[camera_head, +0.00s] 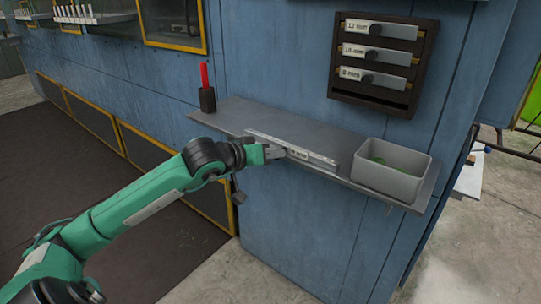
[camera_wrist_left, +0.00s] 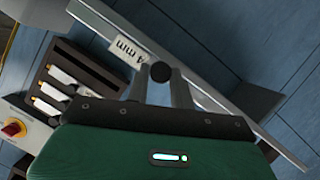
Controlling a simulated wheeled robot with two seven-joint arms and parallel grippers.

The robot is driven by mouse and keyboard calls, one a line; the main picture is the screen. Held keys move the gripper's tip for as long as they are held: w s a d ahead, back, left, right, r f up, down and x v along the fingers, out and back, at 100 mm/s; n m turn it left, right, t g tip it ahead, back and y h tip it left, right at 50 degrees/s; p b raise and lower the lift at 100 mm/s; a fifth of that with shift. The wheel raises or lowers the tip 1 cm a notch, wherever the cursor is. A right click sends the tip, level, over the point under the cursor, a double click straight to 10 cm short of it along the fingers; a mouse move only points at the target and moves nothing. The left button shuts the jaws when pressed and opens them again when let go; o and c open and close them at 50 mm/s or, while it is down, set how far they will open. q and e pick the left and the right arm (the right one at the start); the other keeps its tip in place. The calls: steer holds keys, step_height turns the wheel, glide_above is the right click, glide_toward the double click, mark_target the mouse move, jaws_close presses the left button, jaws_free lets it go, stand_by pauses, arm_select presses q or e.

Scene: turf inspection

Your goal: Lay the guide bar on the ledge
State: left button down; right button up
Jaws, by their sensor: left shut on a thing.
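The guide bar (camera_head: 318,160) is a long pale metal bar with a white label, which reads "4 mm" in the left wrist view (camera_wrist_left: 188,82). It lies along the front edge of the grey ledge (camera_head: 240,112) in the head view; I cannot tell whether it touches the ledge. My left gripper (camera_head: 272,153) is shut on the bar's dark round knob (camera_wrist_left: 161,72), between both fingers in the wrist view. The fingers partly cover the bar's middle. My right gripper is not in view.
A grey bin (camera_head: 392,185) with green contents stands on the ledge's right end. Above, a dark wall rack (camera_head: 425,62) holds several labelled bars. Clear ledge surface shows behind the bar.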

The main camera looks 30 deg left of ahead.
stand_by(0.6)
arm_select(q)
steer(key=c, duration=1.1)
jaws_free()
steer(key=shift+c, duration=0.2)
steer(key=shift+f, duration=0.1)
steer(key=shift+b, duration=0.3)
steer(key=b+v, duration=0.3)
steer(key=v, duration=1.1)
steer(key=shift+w+d, duration=0.1)
